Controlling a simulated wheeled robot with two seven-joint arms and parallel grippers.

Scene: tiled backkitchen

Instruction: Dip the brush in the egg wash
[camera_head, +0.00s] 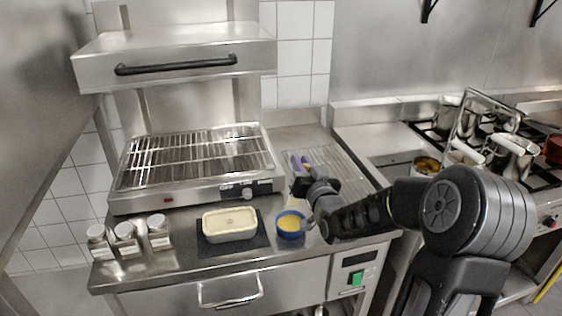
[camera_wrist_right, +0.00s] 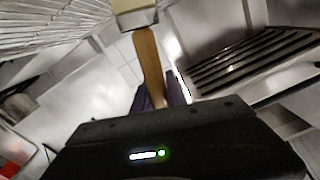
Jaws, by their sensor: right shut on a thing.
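The blue bowl (camera_head: 290,225) holds yellow egg wash and stands on the steel counter, right of a cream-filled dish. My right gripper (camera_head: 301,163) has purple fingers and is behind the bowl in the head view, apart from it. It is shut on the brush (camera_wrist_right: 149,60), which shows in the right wrist view as a wooden handle with a pale head at the top edge. The fingers (camera_wrist_right: 159,98) grip the handle's lower part. My left gripper is not in view.
The cream-filled dish (camera_head: 230,224) sits on a dark mat (camera_head: 262,238). Three jars (camera_head: 125,236) stand at the counter's left. A grill (camera_head: 198,160) with a raised hood (camera_head: 178,55) is behind. Pots (camera_head: 513,155) stand on the stove to the right.

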